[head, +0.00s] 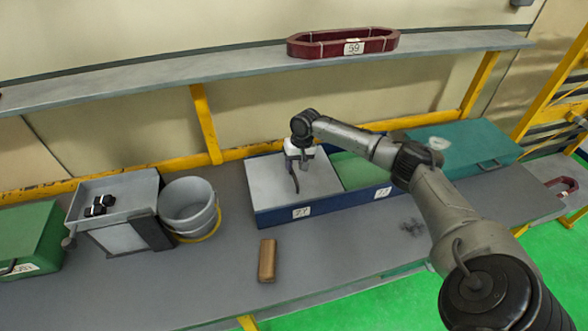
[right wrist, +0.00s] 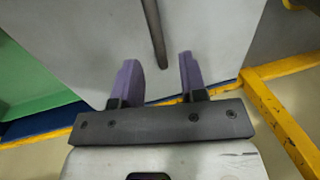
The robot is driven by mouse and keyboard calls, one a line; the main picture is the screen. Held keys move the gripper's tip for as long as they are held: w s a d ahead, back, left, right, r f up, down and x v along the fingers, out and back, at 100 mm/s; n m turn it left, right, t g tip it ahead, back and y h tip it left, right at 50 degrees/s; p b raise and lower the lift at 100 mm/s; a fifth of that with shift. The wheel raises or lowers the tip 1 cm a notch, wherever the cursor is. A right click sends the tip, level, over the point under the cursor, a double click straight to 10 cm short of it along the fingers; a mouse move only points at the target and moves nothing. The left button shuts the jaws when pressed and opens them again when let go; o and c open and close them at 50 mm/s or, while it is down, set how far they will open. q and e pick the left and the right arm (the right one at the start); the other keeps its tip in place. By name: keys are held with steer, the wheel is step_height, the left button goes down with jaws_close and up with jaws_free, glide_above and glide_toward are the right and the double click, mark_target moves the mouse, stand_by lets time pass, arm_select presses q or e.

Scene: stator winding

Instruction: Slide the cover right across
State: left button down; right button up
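The grey sliding cover (head: 275,183) lies over the left part of a long blue box (head: 283,217). Its dark bar handle (head: 295,177) stands near the cover's middle. My right gripper (head: 296,163) is over the cover at the handle. In the right wrist view its two purple fingers (right wrist: 157,62) are apart, with the near end of the handle (right wrist: 154,28) between them in the picture. Neither finger visibly touches the handle, and how deep they reach is unclear. The box's right part is uncovered and shows a green inside (head: 360,172). My left gripper is not in view.
A teal case (head: 470,145) stands right of the box. A grey bucket (head: 190,208) and a grey tray (head: 112,195) stand left of it. A brown block (head: 267,262) lies in front. A shelf (head: 220,68) with a dark red ring (head: 340,44) runs above.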

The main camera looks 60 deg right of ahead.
mark_target(292, 171)
steer(key=shift+w+a+f, duration=0.1)
steer(key=shift+f, duration=0.5)
steer(key=shift+w+a+f, duration=0.1)
steer(key=shift+f, duration=0.45)
steer(key=shift+c, duration=0.3)
jaws_close()
